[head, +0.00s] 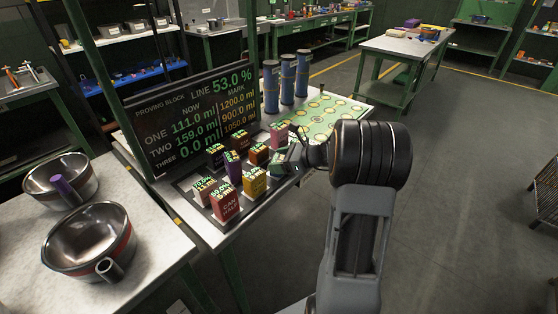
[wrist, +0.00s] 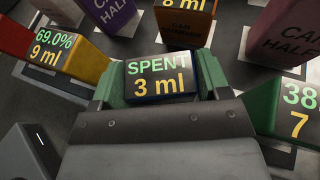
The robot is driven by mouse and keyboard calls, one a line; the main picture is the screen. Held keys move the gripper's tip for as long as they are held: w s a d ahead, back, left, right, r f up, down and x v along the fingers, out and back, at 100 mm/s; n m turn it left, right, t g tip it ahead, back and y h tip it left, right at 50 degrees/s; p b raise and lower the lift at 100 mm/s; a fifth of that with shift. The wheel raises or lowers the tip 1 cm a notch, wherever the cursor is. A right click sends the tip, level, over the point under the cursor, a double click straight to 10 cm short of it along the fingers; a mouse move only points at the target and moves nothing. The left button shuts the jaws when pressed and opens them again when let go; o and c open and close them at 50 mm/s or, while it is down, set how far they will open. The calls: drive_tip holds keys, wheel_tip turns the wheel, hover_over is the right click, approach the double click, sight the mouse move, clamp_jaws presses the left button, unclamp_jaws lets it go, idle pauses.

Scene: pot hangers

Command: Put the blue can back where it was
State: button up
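The blue can (wrist: 162,84) is a small dark navy block. Its top label reads "SPENT 3 ml" in the wrist view. My gripper (wrist: 162,88) has a green-edged finger on each side of it and appears closed on it. In the head view my gripper (head: 287,158) is at the right side of the group of cans, and the blue can cannot be made out clearly there. Whether the can touches the surface below is hidden by the gripper.
Close around stand a yellow can (head: 253,182), a purple can (head: 232,168), an orange-brown can (head: 258,154), a red can (head: 225,204) and a dark can (head: 215,154). A display board (head: 190,115) and blue cylinders (head: 271,85) stand behind. Steel pans (head: 88,245) are at left.

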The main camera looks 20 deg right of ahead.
drive_tip(key=o, duration=0.4)
drive_tip(key=shift+r, duration=0.2)
drive_tip(key=p+v, duration=0.2)
drive_tip(key=v, duration=0.9)
drive_tip(key=s+a+n+g+h, duration=0.2)
drive_tip(key=s+a+n, duration=0.3)
drive_tip(key=n, duration=0.4)
drive_tip(key=s+a+f+n+g+h, duration=0.1)
drive_tip(key=s+a+n+g+h, duration=0.1)
drive_tip(key=s+a+n+h, duration=0.2)
drive_tip(key=s+a+n+g+h, duration=0.2)
drive_tip(key=s+a+n, duration=0.3)
drive_tip(key=n, duration=0.8)
drive_tip(key=shift+s+a+f+n+h, duration=0.15)
drive_tip(key=shift+a+h, duration=0.3)
drive_tip(key=shift+a, duration=0.5)
drive_tip(key=shift+s+a+f+n+h, duration=0.2)
drive_tip(key=shift+a+h, duration=0.25)
drive_tip(key=shift+a, duration=0.5)
